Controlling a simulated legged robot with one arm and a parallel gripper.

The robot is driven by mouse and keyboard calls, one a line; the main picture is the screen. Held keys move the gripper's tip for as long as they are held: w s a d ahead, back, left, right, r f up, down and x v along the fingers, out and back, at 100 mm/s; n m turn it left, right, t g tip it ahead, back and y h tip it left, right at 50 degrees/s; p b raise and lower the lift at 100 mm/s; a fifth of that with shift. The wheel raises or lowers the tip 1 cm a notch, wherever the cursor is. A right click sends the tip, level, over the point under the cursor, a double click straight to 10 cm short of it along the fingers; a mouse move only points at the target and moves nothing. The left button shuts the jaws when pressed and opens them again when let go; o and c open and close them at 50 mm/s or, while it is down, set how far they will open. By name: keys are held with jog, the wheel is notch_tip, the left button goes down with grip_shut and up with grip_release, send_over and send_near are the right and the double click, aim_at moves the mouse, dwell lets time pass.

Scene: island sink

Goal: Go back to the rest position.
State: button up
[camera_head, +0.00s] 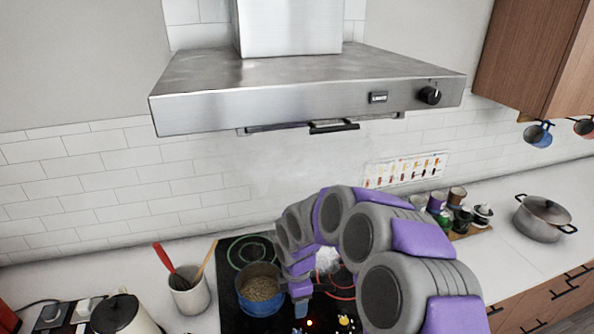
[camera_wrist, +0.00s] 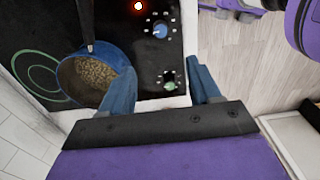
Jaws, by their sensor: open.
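My gripper (camera_wrist: 166,90) is in the wrist view, its two blue fingers spread apart with nothing between them. It is over the front edge of the black stove, near the control knobs. In the head view my grey and purple arm bends down toward the stove, and the fingertips are hard to make out there. A blue pot (camera_head: 262,290) with brown grainy contents stands on the stove, left of my arm. It also shows in the wrist view (camera_wrist: 66,76), just left of the left finger.
A steel range hood (camera_head: 300,85) hangs above the stove. A utensil crock (camera_head: 190,295) and a kettle (camera_head: 122,315) stand at left. Knobs (camera_wrist: 160,29) line the stove front; a red light is lit.

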jog(key=s+d+r+m+b, duration=0.2)
jog(key=s+d+m, duration=0.2)
jog(key=s+m, duration=0.3)
jog(key=s+d+r+m+g+b, duration=0.1)
jog(key=s+d+m, duration=0.4)
jog(key=s, duration=0.9)
jog(key=s+d+r+m+b, duration=0.3)
jog(key=s+d+m+b, duration=0.2)
jog(key=s+m, duration=0.4)
jog(key=s, duration=0.2)
jog(key=shift+s+d+g, duration=0.15)
jog(key=shift+s+g, duration=0.2)
jog(key=shift+g, duration=0.05)
